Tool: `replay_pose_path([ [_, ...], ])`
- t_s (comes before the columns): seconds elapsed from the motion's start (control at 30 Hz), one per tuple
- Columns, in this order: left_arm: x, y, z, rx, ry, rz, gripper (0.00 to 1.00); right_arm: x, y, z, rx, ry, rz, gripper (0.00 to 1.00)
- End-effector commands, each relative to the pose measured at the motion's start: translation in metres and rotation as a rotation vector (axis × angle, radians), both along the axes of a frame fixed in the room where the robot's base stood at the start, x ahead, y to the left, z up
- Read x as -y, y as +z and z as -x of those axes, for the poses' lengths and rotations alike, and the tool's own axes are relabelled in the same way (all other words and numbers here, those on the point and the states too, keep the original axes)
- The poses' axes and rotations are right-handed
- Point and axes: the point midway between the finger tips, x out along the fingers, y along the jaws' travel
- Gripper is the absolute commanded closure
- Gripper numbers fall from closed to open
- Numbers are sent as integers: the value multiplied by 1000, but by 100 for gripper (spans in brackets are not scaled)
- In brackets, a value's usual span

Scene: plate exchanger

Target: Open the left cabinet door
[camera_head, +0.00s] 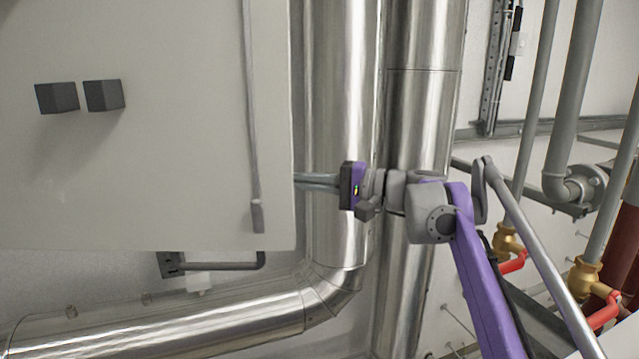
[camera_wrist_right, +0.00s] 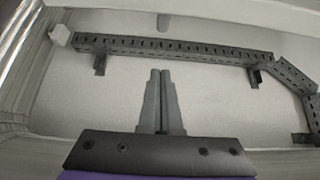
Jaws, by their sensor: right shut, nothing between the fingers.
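A large flat white panel (camera_head: 180,170) fills the left of the head view and looks like the cabinet door. It has two dark square knobs (camera_head: 80,96) and a long grey vertical bar (camera_head: 252,120) near its right edge. My right gripper (camera_head: 302,180) comes in from the right at the panel's right edge. My left gripper is not in view.
Shiny metal pipes (camera_head: 425,110) stand behind my right arm, and another (camera_head: 160,325) runs below the panel. Grey pipes (camera_head: 575,90) and red-handled valves (camera_head: 512,263) are at right. A dark perforated rail (camera_wrist_right: 180,48) crosses the wrist view beyond the fingers.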

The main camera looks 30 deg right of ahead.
Motion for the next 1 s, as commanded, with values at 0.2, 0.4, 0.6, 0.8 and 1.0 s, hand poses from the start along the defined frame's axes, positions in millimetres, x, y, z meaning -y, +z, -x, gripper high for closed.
replay_pose_path([
  [0.2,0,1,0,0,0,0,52,-26,0,-12,1,-1,1,100],
  [0.4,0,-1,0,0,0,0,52,-36,0,6,0,-1,1,100],
  [0.6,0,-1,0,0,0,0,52,-40,0,12,0,-1,1,100],
  [0.8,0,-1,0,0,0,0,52,-40,0,12,0,-1,1,100],
  [1.0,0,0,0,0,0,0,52,-46,1,14,0,-6,0,100],
])
